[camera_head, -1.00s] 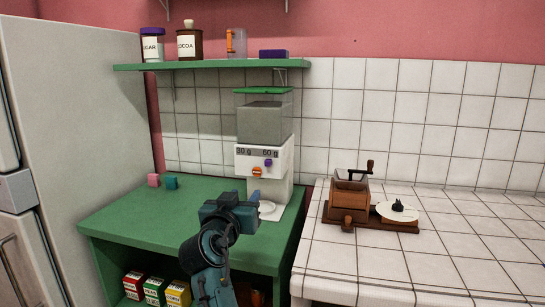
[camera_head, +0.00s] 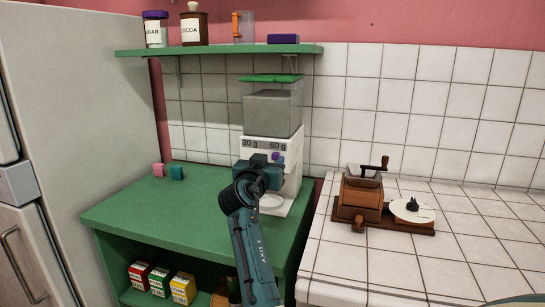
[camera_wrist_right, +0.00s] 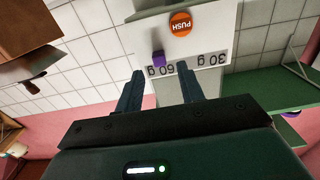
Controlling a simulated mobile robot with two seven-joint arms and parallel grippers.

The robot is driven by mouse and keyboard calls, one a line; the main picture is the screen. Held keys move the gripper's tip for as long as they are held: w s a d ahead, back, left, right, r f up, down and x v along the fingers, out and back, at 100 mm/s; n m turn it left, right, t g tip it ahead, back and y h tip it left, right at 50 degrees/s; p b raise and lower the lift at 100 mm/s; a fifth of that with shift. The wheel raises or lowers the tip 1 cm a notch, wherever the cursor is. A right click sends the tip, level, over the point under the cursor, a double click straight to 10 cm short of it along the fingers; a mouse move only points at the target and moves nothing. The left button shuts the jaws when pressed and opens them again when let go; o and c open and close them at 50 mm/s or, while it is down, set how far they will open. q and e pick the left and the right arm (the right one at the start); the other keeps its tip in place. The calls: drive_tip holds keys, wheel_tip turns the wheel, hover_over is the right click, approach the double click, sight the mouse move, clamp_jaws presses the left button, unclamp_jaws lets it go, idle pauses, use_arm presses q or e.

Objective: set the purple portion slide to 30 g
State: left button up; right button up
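The white dispenser (camera_head: 293,152) stands on the green cabinet, with a clear hopper and a green lid. Its scale reads 30 g at the left and 60 g at the right. The purple portion slide (camera_head: 276,156) sits under the 60 g end. In the right wrist view the scale is upside down, and the purple slide (camera_wrist_right: 158,59) is beside the 60 g mark. My right gripper (camera_head: 265,167) is in front of the dispenser face. In the wrist view its fingers (camera_wrist_right: 160,75) are apart and empty, with the slide just beyond the gap between their tips. My left gripper is not in view.
An orange PUSH button (camera_wrist_right: 181,23) is close to the slide; my gripper hides it in the head view. A white dish (camera_head: 272,204) lies below. A wooden grinder (camera_head: 361,193) stands right on the tiled counter. A green shelf (camera_head: 215,49) holds jars above. The cabinet's left top is mostly clear.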

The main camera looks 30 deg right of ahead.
sight(275, 156)
drive_tip(key=shift+x, duration=1.45)
clamp_jaws()
